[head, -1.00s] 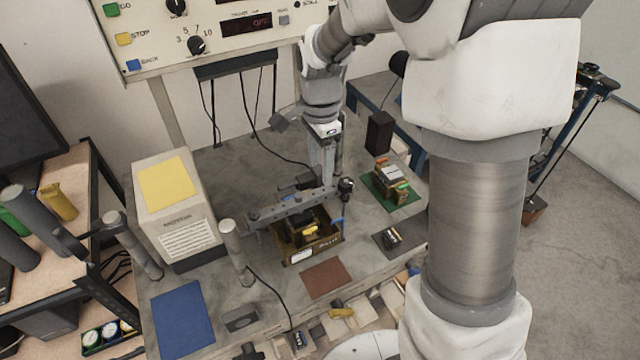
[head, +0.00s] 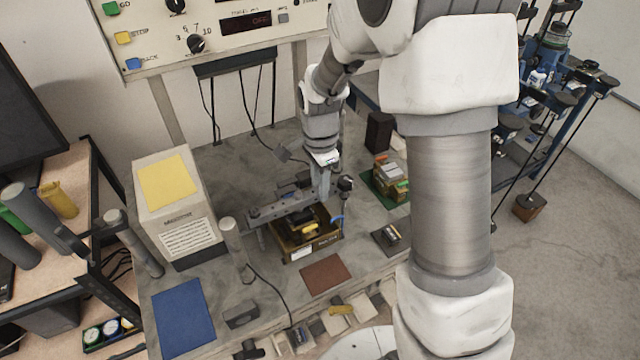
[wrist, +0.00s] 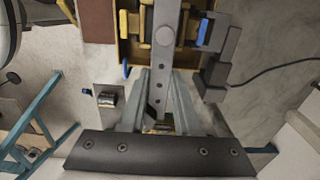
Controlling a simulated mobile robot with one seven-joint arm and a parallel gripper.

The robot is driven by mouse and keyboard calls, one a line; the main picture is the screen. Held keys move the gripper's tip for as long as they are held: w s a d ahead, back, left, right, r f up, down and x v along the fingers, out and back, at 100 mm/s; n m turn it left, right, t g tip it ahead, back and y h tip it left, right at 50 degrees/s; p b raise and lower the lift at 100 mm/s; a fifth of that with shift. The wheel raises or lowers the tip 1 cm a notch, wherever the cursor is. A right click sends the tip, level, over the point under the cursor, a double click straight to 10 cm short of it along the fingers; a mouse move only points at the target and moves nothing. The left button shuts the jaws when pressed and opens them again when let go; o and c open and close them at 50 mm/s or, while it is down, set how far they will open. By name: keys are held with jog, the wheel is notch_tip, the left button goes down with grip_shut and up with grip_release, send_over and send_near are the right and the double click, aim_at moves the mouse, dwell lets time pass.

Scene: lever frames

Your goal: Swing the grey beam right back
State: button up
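The grey beam (head: 280,207) is a long flat bar with holes. It lies across the top of a brown open box (head: 298,253) on the grey bench in the head view. In the wrist view the beam (wrist: 163,60) runs from the top edge down to between my fingers, with a round knob on it. My gripper (head: 323,197) points down at the beam's right part. In the wrist view my gripper's fingers (wrist: 163,75) stand on either side of the beam, with narrow gaps beside it. Whether either finger touches it is hard to tell.
A beige box with a yellow sheet (head: 170,200) and a grey post (head: 235,245) stand left of the beam. A green mat with stacked items (head: 388,180) and a dark block (head: 379,132) are to its right. A cable (wrist: 270,72) runs beside the beam.

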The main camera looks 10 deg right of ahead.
grip_shut()
dwell(1.0)
